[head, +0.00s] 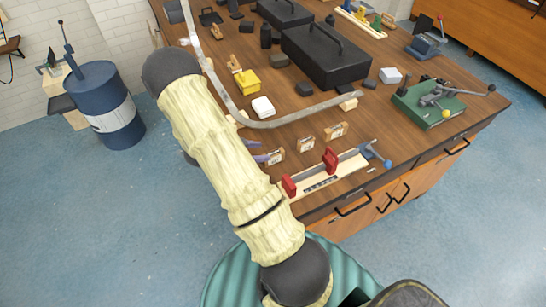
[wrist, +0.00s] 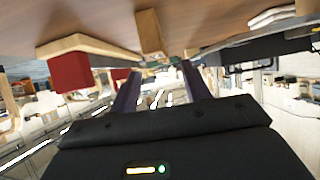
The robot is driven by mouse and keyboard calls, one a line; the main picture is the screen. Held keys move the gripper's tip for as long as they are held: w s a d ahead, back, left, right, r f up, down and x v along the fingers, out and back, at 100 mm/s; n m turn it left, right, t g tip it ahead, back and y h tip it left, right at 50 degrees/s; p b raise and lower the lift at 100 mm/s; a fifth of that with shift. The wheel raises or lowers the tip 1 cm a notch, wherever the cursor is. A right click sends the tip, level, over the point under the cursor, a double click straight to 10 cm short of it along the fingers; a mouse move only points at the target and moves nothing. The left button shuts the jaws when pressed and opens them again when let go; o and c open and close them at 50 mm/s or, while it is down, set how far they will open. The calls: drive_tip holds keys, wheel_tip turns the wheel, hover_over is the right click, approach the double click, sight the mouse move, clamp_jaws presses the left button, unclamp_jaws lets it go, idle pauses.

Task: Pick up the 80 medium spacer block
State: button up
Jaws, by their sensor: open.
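Three small wooden blocks with pale labels stand in a row on the workbench (head: 385,112) in the head view: a near-left one (head: 275,156), a middle one (head: 306,144) and a right one (head: 336,130). The label print is too small to tell which is the 80 medium spacer block. My gripper (head: 259,151) shows only as two purple fingertips beside my arm, close to the left block. In the tilted wrist view, my gripper (wrist: 160,80) is open and empty, with a wooden block (wrist: 150,35) ahead, roughly in line with the gap.
A clamp fixture with red jaws (head: 331,161) stands just in front of the blocks; a red jaw also shows in the wrist view (wrist: 69,72). A curved grey strip (head: 290,119) lies behind them. A white box (head: 263,106) and black toolbox (head: 325,55) stand farther back.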

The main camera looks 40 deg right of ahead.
sight(273, 157)
drive_tip(key=shift+a+f+p+x, duration=0.15)
drive_tip(key=shift+p+x, duration=0.2)
drive_tip(key=shift+x, duration=0.55)
drive_tip(key=shift+f+p+x, duration=0.1)
drive_tip(key=shift+p+x, duration=0.3)
drive_tip(key=shift+x, duration=0.45)
drive_tip(key=shift+a+f+p+x, duration=0.15)
drive_tip(key=shift+p+x, duration=0.2)
drive_tip(key=shift+x, duration=0.55)
drive_tip(key=shift+s, duration=0.1)
clamp_jaws()
